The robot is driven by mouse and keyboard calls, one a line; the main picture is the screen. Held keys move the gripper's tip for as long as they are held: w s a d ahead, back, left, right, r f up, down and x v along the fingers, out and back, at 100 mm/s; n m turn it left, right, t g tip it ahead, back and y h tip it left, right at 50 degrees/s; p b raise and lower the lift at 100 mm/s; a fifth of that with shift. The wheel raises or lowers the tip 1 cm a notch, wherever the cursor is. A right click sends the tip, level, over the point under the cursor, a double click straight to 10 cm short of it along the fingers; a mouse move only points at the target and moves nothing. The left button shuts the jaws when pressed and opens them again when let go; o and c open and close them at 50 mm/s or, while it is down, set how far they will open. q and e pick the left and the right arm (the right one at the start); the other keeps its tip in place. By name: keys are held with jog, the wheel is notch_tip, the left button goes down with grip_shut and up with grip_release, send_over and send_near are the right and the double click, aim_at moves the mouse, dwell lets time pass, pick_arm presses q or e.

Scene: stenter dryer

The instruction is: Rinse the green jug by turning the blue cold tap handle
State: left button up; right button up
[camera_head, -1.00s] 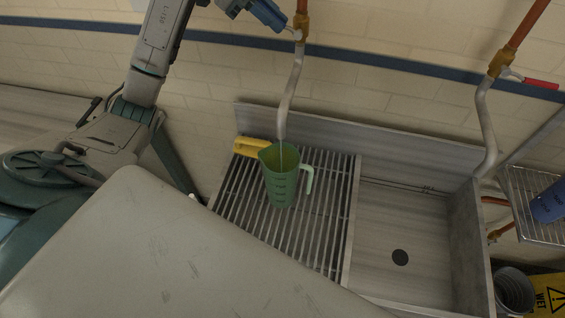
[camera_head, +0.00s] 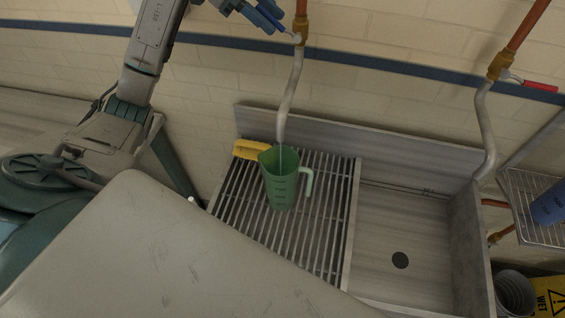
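The green jug (camera_head: 281,186) stands upright on the slatted rack, its handle to the right. The left tap's pale spout (camera_head: 290,88) ends just above the jug's mouth, and a thin pale stream runs from it into the jug. The blue cold tap handle (camera_head: 264,20) points up and left from the brass valve at the top edge. My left gripper (camera_head: 257,10) is at this handle, partly cut off by the picture's top edge. Its blue-grey fingers look spread, with the handle showing between them. My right gripper is not in view.
The slatted rack (camera_head: 333,222) sits left of the bare sink basin (camera_head: 410,225) with a dark drain. A yellow-handled item (camera_head: 247,149) lies behind the jug. The red tap handle (camera_head: 541,87) is at right, above a wire shelf (camera_head: 535,232) with a blue jug (camera_head: 550,205).

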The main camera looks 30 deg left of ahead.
pick_arm(q)
jog(key=v, duration=0.9)
jog(key=shift+r, duration=0.15)
jog(key=shift+s+a, duration=0.1)
jog(key=shift+a, duration=0.1)
jog(key=v, duration=1)
jog(key=shift+s+a+r, duration=0.2)
jog(key=shift+a+r, duration=0.05)
jog(key=shift+w, duration=0.1)
